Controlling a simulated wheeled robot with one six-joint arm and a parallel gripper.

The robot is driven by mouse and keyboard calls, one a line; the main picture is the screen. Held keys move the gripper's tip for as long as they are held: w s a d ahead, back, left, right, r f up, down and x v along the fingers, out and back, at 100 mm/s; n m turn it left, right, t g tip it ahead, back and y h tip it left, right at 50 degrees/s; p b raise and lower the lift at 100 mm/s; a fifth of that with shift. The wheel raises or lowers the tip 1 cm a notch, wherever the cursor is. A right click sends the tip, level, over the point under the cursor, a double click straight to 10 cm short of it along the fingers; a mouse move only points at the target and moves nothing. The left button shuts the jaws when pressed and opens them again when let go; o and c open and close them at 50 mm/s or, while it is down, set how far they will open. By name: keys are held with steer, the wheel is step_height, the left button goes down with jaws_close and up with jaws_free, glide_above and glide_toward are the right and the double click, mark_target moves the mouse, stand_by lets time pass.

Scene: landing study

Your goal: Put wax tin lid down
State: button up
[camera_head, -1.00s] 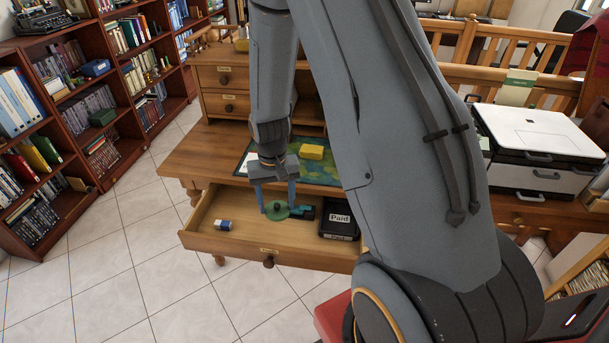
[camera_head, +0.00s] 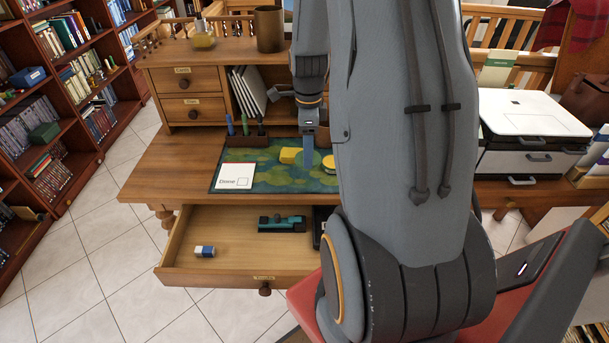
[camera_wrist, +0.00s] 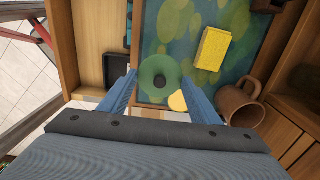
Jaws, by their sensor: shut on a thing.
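The wax tin lid is a round green disc with a dark centre knob, seen in the wrist view (camera_wrist: 150,72). My gripper (camera_wrist: 160,84) is shut on it, one blue finger on each side. My gripper (camera_head: 314,158) is partly hidden there. A round yellow thing, perhaps the open wax tin (camera_head: 331,182), lies near the lid; it shows in the wrist view (camera_wrist: 178,102) partly covered. I cannot tell whether the lid touches anything below.
A yellow block (camera_head: 290,155) lies on the mat behind the lid. A white card (camera_head: 236,175) lies at the mat's left. The open drawer (camera_head: 185,243) holds a blue-white eraser (camera_head: 204,251) and a stapler-like thing (camera_head: 282,223). A brown mug (camera_wrist: 240,103) stands close right in the wrist view.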

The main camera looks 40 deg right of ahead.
mark_target(307, 181)
steer(key=shift+f+p, duration=0.95)
steer(key=shift+f, duration=3.55)
steer(key=shift+f, duration=0.1)
steer(key=o, duration=1)
